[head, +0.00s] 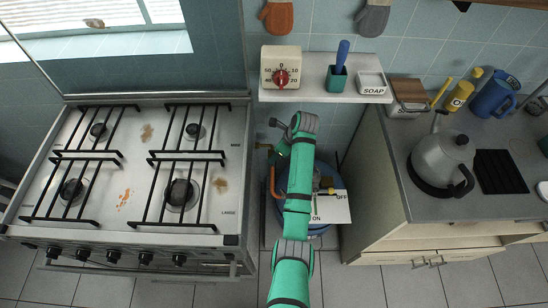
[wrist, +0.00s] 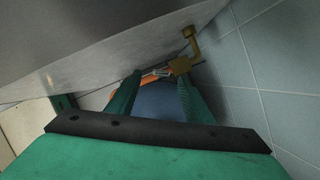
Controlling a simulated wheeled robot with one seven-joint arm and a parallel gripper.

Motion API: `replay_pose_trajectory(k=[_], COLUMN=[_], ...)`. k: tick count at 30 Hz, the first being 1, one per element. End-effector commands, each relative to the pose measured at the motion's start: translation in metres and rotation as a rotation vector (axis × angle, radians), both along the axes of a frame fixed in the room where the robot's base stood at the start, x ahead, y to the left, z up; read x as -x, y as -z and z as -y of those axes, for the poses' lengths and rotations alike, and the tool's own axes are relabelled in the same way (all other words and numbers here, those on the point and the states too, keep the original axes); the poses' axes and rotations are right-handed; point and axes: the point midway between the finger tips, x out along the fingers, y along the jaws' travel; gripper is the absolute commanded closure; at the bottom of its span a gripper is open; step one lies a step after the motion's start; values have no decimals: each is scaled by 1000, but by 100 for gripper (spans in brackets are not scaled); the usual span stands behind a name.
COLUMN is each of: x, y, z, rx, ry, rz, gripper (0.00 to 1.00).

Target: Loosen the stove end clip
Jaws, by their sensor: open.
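In the wrist view, a brass elbow pipe (wrist: 190,45) comes down beside the stove's metal side. An orange hose (wrist: 150,78) meets its lower brass end. A small light metal piece, which looks like the stove end clip (wrist: 162,71), sits at that joint. My gripper (wrist: 160,80) is open, its two green fingers pointing at the joint, one to each side of it in the picture. I cannot tell whether either finger touches it. In the head view my arm reaches down between stove and cabinet, and the orange hose (head: 273,184) shows left of it. The clip cannot be made out there.
The stove (head: 135,170) stands left of the gap and the cabinet (head: 375,190) right. A blue gas cylinder (head: 328,180) with an ON/OFF plate (head: 331,207) stands in the gap. A shelf (head: 310,96) with a timer (head: 281,67) hangs above. The tiled wall closes the back.

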Motion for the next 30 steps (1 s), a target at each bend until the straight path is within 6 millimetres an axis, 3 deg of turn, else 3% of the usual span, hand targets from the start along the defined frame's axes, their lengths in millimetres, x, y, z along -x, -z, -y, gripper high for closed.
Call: replay_pose_trajectory(k=[3,10,23,28,30], x=[-4,-10,-12,-12,-12], y=[20,48,57,57,57], z=[-3,-7,-12,-13,-14], rx=[0,0,0,0,0], ry=[6,14,12,10,10], rz=[-2,0,2,2,3], gripper=[53,53,53,89,94])
